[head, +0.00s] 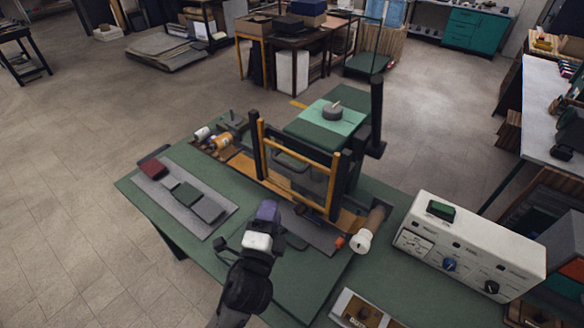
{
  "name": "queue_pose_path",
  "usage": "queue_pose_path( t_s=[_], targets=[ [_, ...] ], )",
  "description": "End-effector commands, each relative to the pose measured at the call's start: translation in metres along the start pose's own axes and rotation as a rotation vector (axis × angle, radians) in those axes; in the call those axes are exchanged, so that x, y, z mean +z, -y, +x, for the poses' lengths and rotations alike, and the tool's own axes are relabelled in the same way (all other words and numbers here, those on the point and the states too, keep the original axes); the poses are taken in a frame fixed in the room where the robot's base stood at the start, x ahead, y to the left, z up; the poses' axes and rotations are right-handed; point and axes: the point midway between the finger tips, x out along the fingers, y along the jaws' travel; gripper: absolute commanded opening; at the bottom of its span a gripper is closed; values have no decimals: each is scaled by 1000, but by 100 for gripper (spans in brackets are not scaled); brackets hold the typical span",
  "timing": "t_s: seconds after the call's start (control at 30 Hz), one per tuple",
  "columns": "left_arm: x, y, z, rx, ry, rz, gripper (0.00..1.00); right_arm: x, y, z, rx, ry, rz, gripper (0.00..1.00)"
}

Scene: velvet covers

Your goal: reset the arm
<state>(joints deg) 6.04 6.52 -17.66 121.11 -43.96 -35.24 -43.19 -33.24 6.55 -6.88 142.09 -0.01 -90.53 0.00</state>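My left arm comes in from the bottom edge, and its gripper (262,238) is over the front of the green work table (180,235). Dark parts show on both sides of its white section, but I cannot tell whether its fingers are open or shut. A purple piece (268,211) shows at its far end; I cannot tell whether it is held or lies behind. Small dark red (153,168), dark green (185,193) and grey (208,209) blocks lie in a row on a grey mat (222,217), left of and apart from the gripper. My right gripper is not in view.
A frame with yellow bars (300,152) and dark posts stands just beyond the gripper. Behind it, a round grey weight (332,113) sits on a green platform. A white control box (470,250) with knobs stands at right. A white-ended roll (362,240) lies nearer.

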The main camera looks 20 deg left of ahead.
Motion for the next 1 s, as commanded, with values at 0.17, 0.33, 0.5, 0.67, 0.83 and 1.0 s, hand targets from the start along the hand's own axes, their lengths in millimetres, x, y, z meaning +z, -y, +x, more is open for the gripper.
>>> queue_pose_path(
  t_s=[0.17, 0.33, 0.5, 0.67, 0.83, 1.0],
  targets=[
    [0, 0, 0, 0, 0, -13, 39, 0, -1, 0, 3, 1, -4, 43],
    [11, -13, -1, 73, 78, -195, 39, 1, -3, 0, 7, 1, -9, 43],
    [26, -41, -15, 285, 255, -577, 39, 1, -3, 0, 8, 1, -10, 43],
    [33, -50, -38, 455, 395, -871, 39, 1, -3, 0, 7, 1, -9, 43],
    [38, -73, -92, 694, 550, -1082, 39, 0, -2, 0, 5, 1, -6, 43],
    [46, -101, -162, 909, 652, -1134, 39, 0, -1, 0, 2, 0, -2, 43]
  ],
)
